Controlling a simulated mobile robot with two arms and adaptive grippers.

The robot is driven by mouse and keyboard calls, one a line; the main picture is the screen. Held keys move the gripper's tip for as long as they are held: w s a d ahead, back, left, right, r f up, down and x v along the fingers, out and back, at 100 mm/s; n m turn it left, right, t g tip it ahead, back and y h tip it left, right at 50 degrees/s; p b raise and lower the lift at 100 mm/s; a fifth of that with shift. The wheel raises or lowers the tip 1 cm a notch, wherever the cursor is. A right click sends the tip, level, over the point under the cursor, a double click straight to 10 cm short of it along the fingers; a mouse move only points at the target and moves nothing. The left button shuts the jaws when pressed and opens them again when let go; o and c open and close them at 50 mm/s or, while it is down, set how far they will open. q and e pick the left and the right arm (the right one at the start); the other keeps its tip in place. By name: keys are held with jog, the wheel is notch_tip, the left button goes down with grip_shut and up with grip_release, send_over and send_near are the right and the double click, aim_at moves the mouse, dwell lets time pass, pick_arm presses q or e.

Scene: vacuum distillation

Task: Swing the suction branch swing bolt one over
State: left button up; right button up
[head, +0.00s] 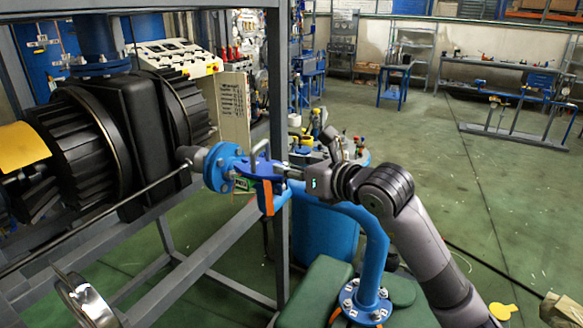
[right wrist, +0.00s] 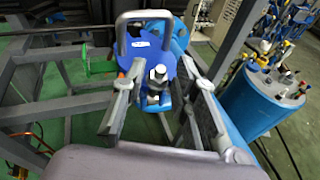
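In the head view the blue suction branch (head: 262,168) sticks out to the right from a blue flange (head: 222,168) beside the black ribbed machine. My right gripper (head: 284,171) is at its right side. In the right wrist view the swing bolt (right wrist: 157,76), a metal stud with a nut, stands at the near edge of the blue cover (right wrist: 142,48), which has a grey loop handle. The fingers of my right gripper (right wrist: 160,72) are apart, one on each side of the bolt, with gaps visible. Contact cannot be told. My left gripper is not seen.
A grey frame post (head: 279,130) stands close behind the branch. A blue pipe (head: 372,262) curves down below my right arm. An orange part (head: 267,198) hangs under the branch. A blue drum (right wrist: 262,100) stands to the right. Open green floor lies at the right.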

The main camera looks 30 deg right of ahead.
jog(key=v, duration=0.7)
jog(key=shift+s, duration=0.25)
jog(key=shift+o, duration=0.2)
jog(key=shift+d, duration=0.1)
